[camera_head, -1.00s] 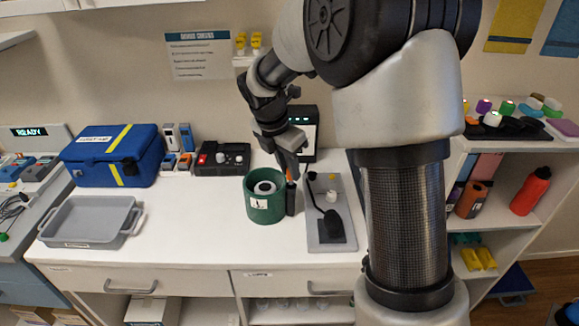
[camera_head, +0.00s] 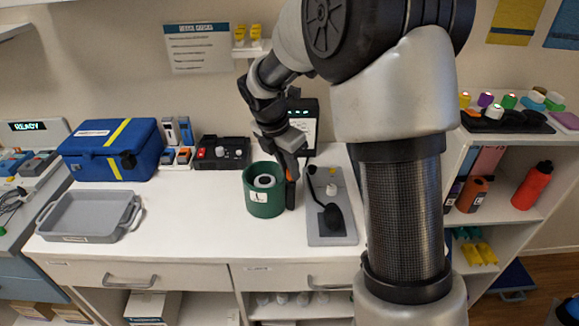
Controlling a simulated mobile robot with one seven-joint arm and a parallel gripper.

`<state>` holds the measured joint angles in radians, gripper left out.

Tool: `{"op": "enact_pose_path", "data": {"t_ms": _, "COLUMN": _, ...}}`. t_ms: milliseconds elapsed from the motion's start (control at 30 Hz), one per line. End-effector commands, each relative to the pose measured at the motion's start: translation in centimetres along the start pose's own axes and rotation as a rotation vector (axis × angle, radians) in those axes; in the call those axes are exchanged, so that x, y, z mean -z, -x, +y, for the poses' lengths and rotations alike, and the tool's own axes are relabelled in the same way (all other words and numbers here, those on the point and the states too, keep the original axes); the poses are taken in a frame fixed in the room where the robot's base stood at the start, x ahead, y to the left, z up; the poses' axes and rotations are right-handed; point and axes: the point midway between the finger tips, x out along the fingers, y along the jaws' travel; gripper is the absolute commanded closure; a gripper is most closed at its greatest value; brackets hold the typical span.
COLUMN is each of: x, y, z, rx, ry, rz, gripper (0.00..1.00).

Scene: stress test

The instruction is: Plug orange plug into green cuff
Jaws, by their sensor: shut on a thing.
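The green cuff (camera_head: 263,203) is a rolled green cylinder with a white label, standing upright on the white counter. A white and dark round thing shows inside its open top. My gripper (camera_head: 291,180) points down at the cuff's right side, between the cuff and a grey board. It is shut on the orange plug (camera_head: 289,173), of which only a small orange patch shows between dark parts. The fingers and most of the plug are too small and dark to make out. I cannot tell whether the plug touches the cuff.
The grey board (camera_head: 330,240) with a black hose and bulb (camera_head: 332,217) lies just right of my gripper. A black box with a red button (camera_head: 222,152) and a dark monitor (camera_head: 303,125) stand behind. A grey tray (camera_head: 88,215) is left; the counter between is clear.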

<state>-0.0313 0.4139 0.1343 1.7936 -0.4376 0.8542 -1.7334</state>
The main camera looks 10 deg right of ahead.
Motion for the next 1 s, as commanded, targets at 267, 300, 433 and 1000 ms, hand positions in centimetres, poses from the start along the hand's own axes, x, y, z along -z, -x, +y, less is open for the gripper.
{"op": "enact_pose_path", "data": {"t_ms": 267, "x": 0.0, "y": 0.0, "z": 0.0, "rx": 0.000, "ry": 0.000, "rz": 0.000, "gripper": 1.00}}
{"op": "enact_pose_path", "data": {"t_ms": 300, "x": 0.0, "y": 0.0, "z": 0.0, "rx": 0.000, "ry": 0.000, "rz": 0.000, "gripper": 1.00}}
{"op": "enact_pose_path", "data": {"t_ms": 433, "x": 0.0, "y": 0.0, "z": 0.0, "rx": 0.000, "ry": 0.000, "rz": 0.000, "gripper": 0.67}}
{"op": "enact_pose_path", "data": {"t_ms": 1000, "x": -0.1, "y": 3.0, "z": 0.1, "rx": -0.004, "ry": 0.000, "rz": -0.001, "gripper": 0.61}}
